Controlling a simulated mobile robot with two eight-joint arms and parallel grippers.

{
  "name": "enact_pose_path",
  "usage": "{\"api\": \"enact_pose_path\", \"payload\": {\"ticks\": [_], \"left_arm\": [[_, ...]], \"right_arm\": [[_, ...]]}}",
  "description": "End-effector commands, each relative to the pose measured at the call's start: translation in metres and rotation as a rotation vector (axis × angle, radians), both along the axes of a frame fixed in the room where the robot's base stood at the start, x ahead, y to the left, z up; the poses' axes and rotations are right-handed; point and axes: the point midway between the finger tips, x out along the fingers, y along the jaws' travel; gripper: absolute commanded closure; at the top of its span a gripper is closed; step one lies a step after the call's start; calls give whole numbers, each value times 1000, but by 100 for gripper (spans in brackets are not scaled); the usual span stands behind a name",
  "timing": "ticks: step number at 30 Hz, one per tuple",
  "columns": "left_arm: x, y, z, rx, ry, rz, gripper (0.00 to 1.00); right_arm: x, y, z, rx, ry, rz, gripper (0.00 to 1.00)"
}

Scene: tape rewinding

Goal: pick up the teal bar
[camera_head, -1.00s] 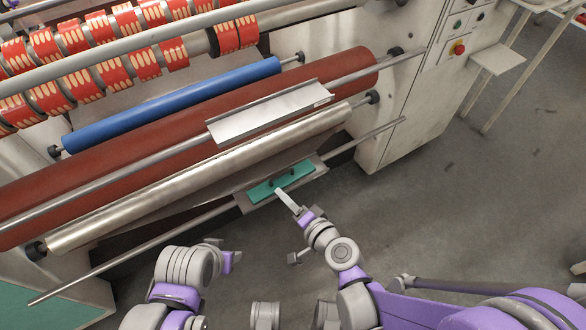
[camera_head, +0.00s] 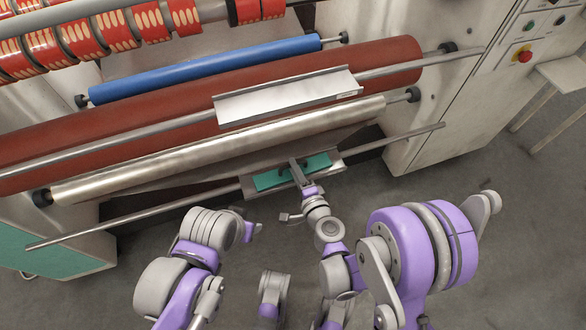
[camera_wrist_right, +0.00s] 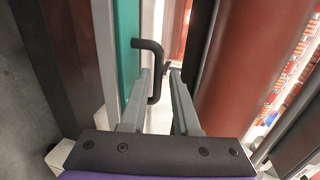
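The teal bar (camera_head: 267,180) lies on a grey tray (camera_head: 335,168) at the front of the machine. Its black handle (camera_wrist_right: 158,62) shows in the right wrist view, beside the teal face (camera_wrist_right: 127,50). My right gripper (camera_head: 296,168) is over the middle of the bar and hides part of it. In the right wrist view this gripper (camera_wrist_right: 160,80) is open, with a bend of the handle between its fingertips; I see no firm grip on it. My left gripper (camera_head: 251,228) is off the machine, left of the right arm; its finger opening is unclear.
A metal rod (camera_head: 130,226) runs along the machine front. Above are a silver roller (camera_head: 170,165), a metal shelf (camera_head: 285,97), a dark red roller (camera_head: 395,62) and a blue roller (camera_head: 200,70). A control cabinet (camera_head: 440,130) stands to the right. Open floor (camera_head: 540,240) lies in front of it.

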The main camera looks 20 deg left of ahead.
Motion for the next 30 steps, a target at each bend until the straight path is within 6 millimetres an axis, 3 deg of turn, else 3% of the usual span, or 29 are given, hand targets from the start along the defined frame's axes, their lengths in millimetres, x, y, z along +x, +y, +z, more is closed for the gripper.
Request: {"api": "enact_pose_path", "payload": {"ticks": [12,20,21,26,30], "left_arm": [[1,0,-10,0,3,0,50],[1,0,-10,0,3,0,50],[1,0,-10,0,3,0,50],[1,0,-10,0,3,0,50],[1,0,-10,0,3,0,50]], "right_arm": [[38,29,-14,0,0,0,70],[42,31,-14,-1,-1,0,70],[42,31,-14,-1,-1,0,72],[42,31,-14,-1,-1,0,100],[42,31,-14,-1,-1,0,100]]}}
